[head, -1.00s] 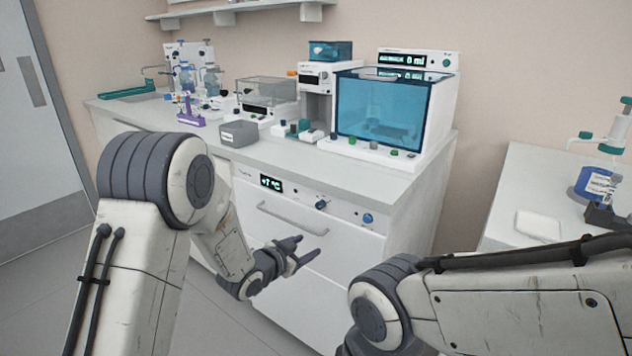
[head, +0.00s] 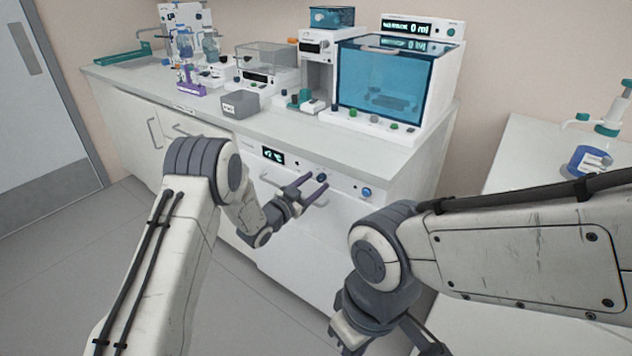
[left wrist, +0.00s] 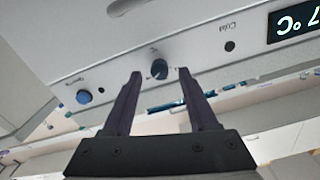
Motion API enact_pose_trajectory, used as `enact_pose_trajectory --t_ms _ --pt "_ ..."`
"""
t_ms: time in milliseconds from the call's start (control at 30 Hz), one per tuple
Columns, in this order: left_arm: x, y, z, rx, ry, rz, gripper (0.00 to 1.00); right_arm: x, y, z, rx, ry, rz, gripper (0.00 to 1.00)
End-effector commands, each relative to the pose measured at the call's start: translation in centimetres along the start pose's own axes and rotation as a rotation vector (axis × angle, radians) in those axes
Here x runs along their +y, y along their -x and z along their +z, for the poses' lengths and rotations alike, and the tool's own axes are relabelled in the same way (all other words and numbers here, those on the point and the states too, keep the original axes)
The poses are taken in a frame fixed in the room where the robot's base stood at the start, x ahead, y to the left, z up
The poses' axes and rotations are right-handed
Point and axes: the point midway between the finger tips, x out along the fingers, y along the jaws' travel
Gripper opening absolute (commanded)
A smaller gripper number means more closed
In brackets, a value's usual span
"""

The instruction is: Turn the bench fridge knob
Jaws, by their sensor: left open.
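The bench fridge (head: 300,240) is a white drawer-front unit under the counter, with a lit temperature display (head: 273,156) on its top panel. A dark round knob (head: 322,177) sits on that panel; a blue round button or knob (head: 366,192) is to its right. My left gripper (head: 318,182) is open and empty, its fingers pointing at the panel by the dark knob. In the left wrist view, which is upside down, the dark knob (left wrist: 159,69) shows between the two fingertips; I cannot tell whether they touch it.
The counter above holds a teal-windowed box (head: 380,85), a grey box (head: 240,104) and other lab devices. The floor at left is clear.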

Motion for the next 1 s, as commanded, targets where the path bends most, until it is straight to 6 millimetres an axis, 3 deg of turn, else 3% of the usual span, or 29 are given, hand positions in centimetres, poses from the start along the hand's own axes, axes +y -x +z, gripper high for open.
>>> enact_pose_trajectory --t_ms 133,400,433,567,600,1000 --pt "0.08 -1.04 0.01 0.0 0.001 0.001 0.59 0.0 0.04 -0.01 0.0 0.0 0.0 0.0" --pt "0.04 -1.2 0.02 -0.001 0.001 0.0 0.59 0.0 0.04 -0.01 0.0 0.0 0.0 0.0" --pt "0.04 -1.2 0.02 -0.001 0.001 0.0 0.55 0.0 0.04 -0.01 0.0 0.0 0.0 0.0" --pt "0.04 -1.19 0.0 -0.001 0.001 0.0 0.05 0.0 0.04 -0.01 0.0 0.0 0.0 0.0" --pt "0.04 -1.18 0.0 -0.001 0.001 0.0 0.0 0.0 0.04 -0.01 0.0 0.0 0.0 0.0" --pt "0.05 -1.19 0.01 -0.001 0.055 0.0 0.0 0.0 -0.06 0.0 0.0 0.0 0.0 0.0"
